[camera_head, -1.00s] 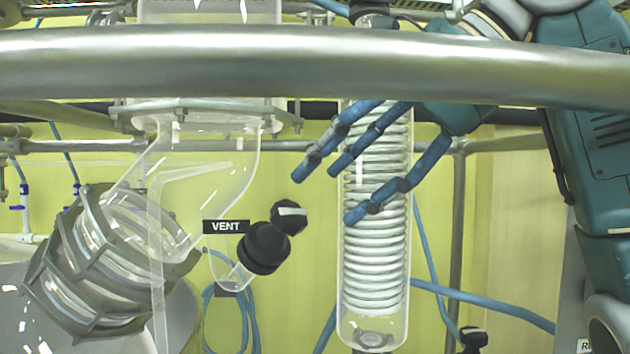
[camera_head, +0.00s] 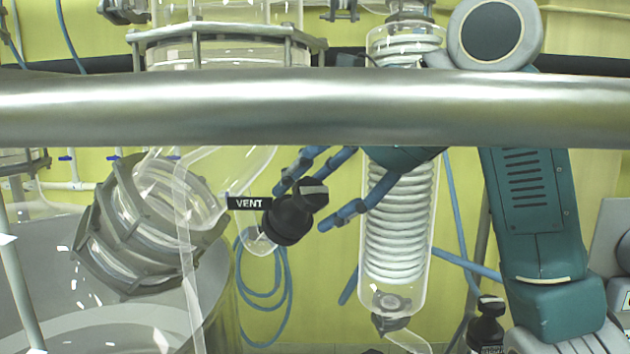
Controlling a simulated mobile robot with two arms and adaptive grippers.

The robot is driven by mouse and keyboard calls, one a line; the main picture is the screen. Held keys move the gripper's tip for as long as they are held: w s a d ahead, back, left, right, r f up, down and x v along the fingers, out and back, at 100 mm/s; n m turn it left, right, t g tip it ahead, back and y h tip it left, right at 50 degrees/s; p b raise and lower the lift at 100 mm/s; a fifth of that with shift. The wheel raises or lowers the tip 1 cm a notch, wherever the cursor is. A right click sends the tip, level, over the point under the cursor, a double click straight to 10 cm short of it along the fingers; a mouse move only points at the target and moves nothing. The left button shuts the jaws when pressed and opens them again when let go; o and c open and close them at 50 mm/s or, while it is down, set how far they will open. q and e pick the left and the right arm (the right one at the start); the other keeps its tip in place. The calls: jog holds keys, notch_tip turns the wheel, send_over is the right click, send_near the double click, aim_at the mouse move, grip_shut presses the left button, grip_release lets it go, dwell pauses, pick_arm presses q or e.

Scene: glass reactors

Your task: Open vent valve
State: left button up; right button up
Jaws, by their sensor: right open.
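The vent valve (camera_head: 289,220) is a black knob with a grey-marked cap on a short clear glass stub. A black label reading VENT (camera_head: 249,203) sits just left of it. My right gripper (camera_head: 302,200) has blue jointed fingers and comes in from the right, in front of the coiled condenser. Its fingers are open, with the fingertips around the knob's cap, two at upper left and one at right. I cannot tell whether they touch it. The pipe hides part of the hand. My left gripper is not in view.
A thick metal rail (camera_head: 300,108) crosses the whole view in front. The glass condenser with a white coil (camera_head: 398,240) stands right of the valve. A clamped glass joint (camera_head: 140,225) is at left. Blue hoses (camera_head: 262,290) hang below the valve.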

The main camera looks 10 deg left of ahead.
jog(key=shift+a+f, duration=0.1)
jog(key=shift+a, duration=0.15)
jog(key=c, duration=1.2)
jog(key=shift+o, duration=0.2)
jog(key=shift+n, duration=0.3)
